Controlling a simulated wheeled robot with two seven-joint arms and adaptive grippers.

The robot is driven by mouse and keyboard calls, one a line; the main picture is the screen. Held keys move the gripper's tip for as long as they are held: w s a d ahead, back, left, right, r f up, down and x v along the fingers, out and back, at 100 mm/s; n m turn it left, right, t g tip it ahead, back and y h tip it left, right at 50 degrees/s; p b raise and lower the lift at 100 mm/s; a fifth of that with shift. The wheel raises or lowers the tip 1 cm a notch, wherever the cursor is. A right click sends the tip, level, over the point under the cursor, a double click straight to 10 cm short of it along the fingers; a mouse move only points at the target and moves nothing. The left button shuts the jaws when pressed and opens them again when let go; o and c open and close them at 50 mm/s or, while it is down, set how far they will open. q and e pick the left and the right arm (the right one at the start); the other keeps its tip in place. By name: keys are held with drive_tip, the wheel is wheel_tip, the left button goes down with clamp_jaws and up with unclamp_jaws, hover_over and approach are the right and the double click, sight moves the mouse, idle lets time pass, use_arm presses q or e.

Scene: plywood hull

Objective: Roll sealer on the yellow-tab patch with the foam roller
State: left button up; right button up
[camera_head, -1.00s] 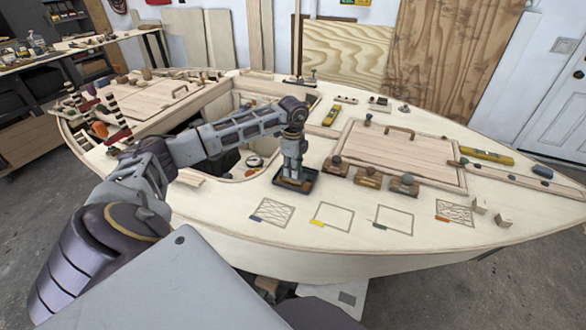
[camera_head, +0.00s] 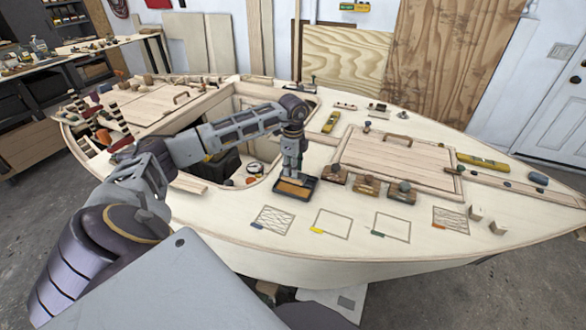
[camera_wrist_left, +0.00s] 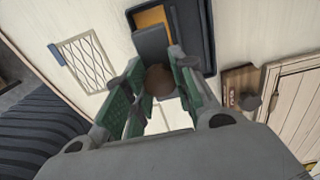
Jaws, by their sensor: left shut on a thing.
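My left gripper (camera_head: 292,172) is above the dark sealer tray (camera_head: 309,187) on the deck, whose floor shows amber sealer. In the left wrist view the green-padded fingers (camera_wrist_left: 155,95) are shut around a brown round handle end (camera_wrist_left: 160,80). A dark grey block-like part (camera_wrist_left: 150,48), apparently the foam roller's head, lies beyond it over the tray (camera_wrist_left: 208,40). Whether it touches the sealer I cannot tell. The yellow-tab patch (camera_head: 331,223) is a plain outlined square right of the tray, its yellow tab at the lower left corner. My right gripper is not in view.
A hatched blue-tab patch (camera_head: 274,219) lies in front of the tray. A plain green-tab patch (camera_head: 392,227) and a hatched orange-tab patch (camera_head: 451,217) lie to the right. Several wooden blocks with dark knobs (camera_head: 367,186) stand beside the hatch (camera_head: 400,158). The cockpit opening (camera_head: 255,155) is behind left.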

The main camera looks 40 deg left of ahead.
use_arm(q)
drive_tip(key=shift+r+p, duration=1.15)
drive_tip(key=shift+r, duration=0.7)
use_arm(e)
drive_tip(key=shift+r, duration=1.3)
use_arm(q)
drive_tip(key=shift+r, duration=0.1)
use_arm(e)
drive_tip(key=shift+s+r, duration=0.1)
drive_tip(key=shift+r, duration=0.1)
